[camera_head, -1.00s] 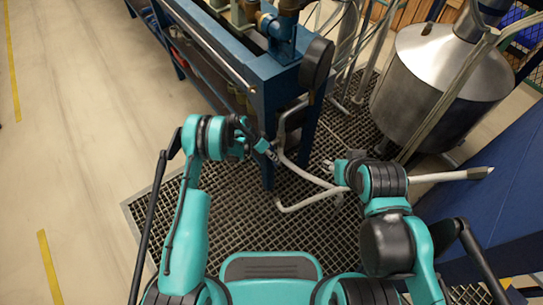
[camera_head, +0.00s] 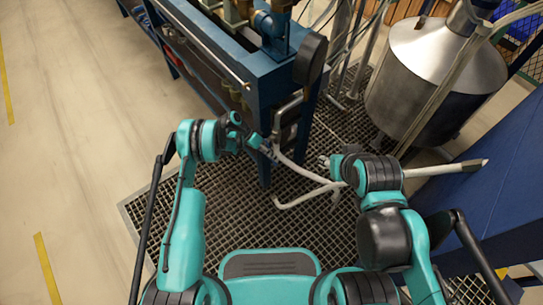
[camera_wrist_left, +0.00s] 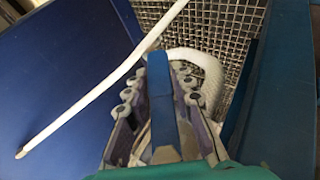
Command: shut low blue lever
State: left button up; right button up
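A blue lever (camera_wrist_left: 160,105) shows as an upright flat bar in the left wrist view, between the two fingers of my left gripper (camera_wrist_left: 161,78). The fingers flank it closely; whether they press on it is unclear. In the head view my left gripper (camera_head: 268,150) is at the front end of the blue bench, beside its leg and a pale pipe. The lever cannot be made out there, being small or hidden by the gripper. My right gripper (camera_head: 326,161) is apart from the bench, above the floor grate, too small to read its opening.
The blue bench (camera_head: 268,75) carries pipework and a dark round gauge seen edge-on (camera_head: 311,60). Pale bent pipes (camera_head: 310,193) run low over the floor grate (camera_head: 300,220). A steel tank (camera_head: 435,75) and a blue panel (camera_head: 490,205) stand at right. The left floor is clear.

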pick_arm(q)
jog(key=shift+o, duration=1.3)
jog(key=v, duration=1.2)
